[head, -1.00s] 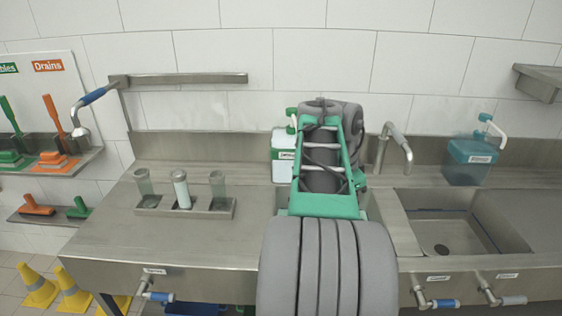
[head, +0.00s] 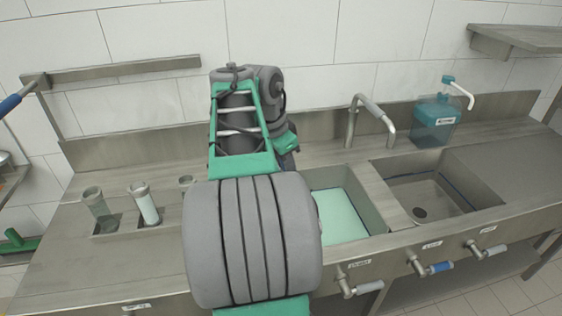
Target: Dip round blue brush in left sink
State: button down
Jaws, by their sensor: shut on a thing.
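The left sink (head: 373,204) is right of my arm and holds pale green liquid (head: 342,214). Part of its left side is hidden behind my arm. My own arm fills the middle of the head view and covers its far end, so my gripper is not visible. The round blue brush is not visible in this view either.
A right sink (head: 430,197) with a dark drain looks empty. A faucet (head: 372,113) stands behind the sinks, and a teal dispenser bottle (head: 433,120) stands at the back right. Tubes (head: 144,203) stand in a holder left of my arm. Taps line the front edge.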

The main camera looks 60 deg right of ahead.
notch_tip(320, 180, down, 20)
jog(key=b, duration=1.7)
jog(key=shift+b, duration=0.35)
jog(key=shift+r, duration=0.2)
notch_tip(320, 180, up, 20)
jog(key=p, duration=1.7)
jog(key=shift+f+p, duration=0.25)
jog(key=shift+p, duration=0.05)
jog(key=shift+f, duration=0.15)
